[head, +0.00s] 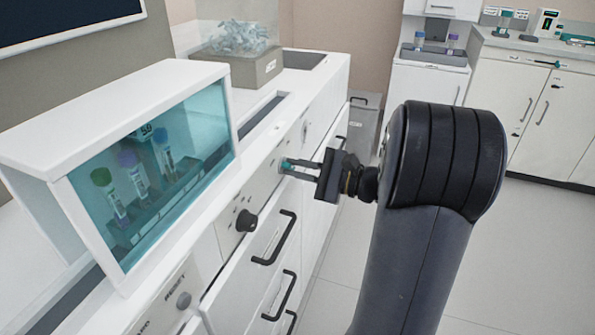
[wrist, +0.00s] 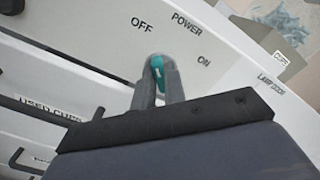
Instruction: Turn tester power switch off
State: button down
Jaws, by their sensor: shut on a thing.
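The tester's front panel (wrist: 100,45) carries the word POWER, with OFF to the left and ON to the right in the wrist view. My gripper (wrist: 158,70) is at the panel below and between OFF and ON, its fingers closed around the power switch. A teal piece shows between the fingertips; the switch itself is mostly hidden, so I cannot tell which way it points. In the head view my gripper (head: 287,166) reaches the panel from the right. The tester (head: 122,150) has a teal-tinted window with several capped tubes behind it.
A black knob (head: 246,221) and a RESET button (head: 184,300) sit on the same front, nearer. Drawers with black handles (head: 275,238) lie below. A bin marked CUPS (wrist: 282,50) stands on the counter beyond. The floor to the right is clear.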

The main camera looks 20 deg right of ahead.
jog(key=c, duration=1.5)
grip_release()
jog(key=shift+o, duration=0.2)
jog(key=shift+s, duration=0.1)
jog(key=p+v, duration=0.1)
jog(key=v, duration=0.9)
jog(key=shift+s+d+p, duration=0.2)
jog(key=shift+d+p, duration=0.05)
jog(key=shift+p, duration=0.05)
